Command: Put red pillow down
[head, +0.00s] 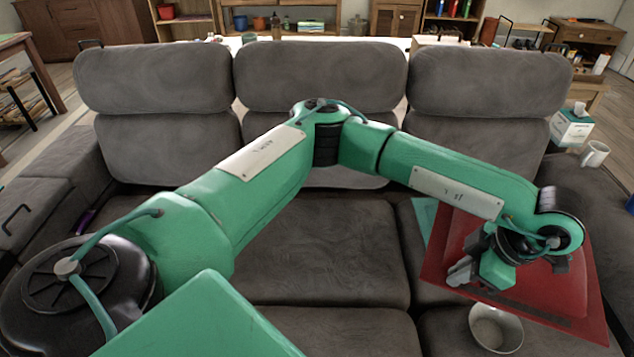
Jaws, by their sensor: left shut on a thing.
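The red pillow (575,300) is at the right of the head view, over the right seat of the grey sofa. It looks flat and square, with a darker band near its lower edge. My left arm reaches across the sofa from the left, and my left gripper (460,273) is shut on the red pillow. The wrist and fingers hide part of the pillow. I cannot tell whether the pillow touches the seat. My right gripper is out of view.
A light bowl or cup (495,328) sits on the seat just below the pillow. A teal item (424,216) shows behind the pillow's left edge. A white mug (594,154) and tissue box (572,129) stand at the right armrest. The middle sofa seat (325,245) is clear.

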